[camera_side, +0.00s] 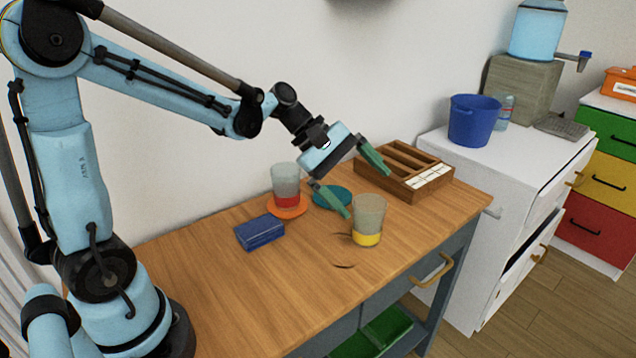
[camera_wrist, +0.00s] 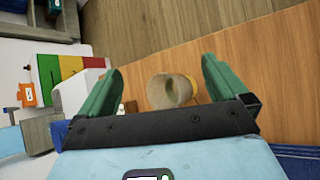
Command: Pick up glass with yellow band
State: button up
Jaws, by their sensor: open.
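The glass with the yellow band (camera_side: 368,221) stands upright on the wooden table, near its front edge. It is clear grey with yellow around its base. My gripper (camera_side: 366,179) is open above and behind it, tilted down, with its green fingers spread. In the wrist view the glass (camera_wrist: 168,92) shows between the two fingers of my gripper (camera_wrist: 164,80), with its open mouth facing the camera and a bit of yellow at its right. The fingers do not appear to touch it.
A glass with a red band (camera_side: 286,184) stands on an orange coaster (camera_side: 290,212). A teal coaster (camera_side: 333,197), a dark blue box (camera_side: 259,232) and a wooden compartment box (camera_side: 405,170) are also on the table. The table's front left (camera_side: 240,300) is clear.

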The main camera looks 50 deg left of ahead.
aim_at(383, 215)
jog(key=shift+w+a+f+n+h, duration=0.4)
jog(key=shift+w+f+n+h, duration=0.45)
jog(key=shift+f+n, duration=0.25)
jog(key=shift+w+a+f+n+h, duration=0.45)
jog(key=shift+w+f+n+h, duration=0.4)
jog(key=shift+n, duration=0.4)
jog(key=shift+w+a+f+n+h, duration=0.4)
jog(key=shift+w+f+n+h, duration=0.3)
jog(key=shift+w+f+n, duration=0.35)
notch_tip(383, 215, down, 2)
jog(key=shift+s+f, duration=0.1)
jog(key=shift+s, duration=0.05)
jog(key=shift+x, duration=1.05)
jog(key=shift+d+f, duration=0.15)
jog(key=shift+d, duration=0.25)
jog(key=c, duration=1.2)
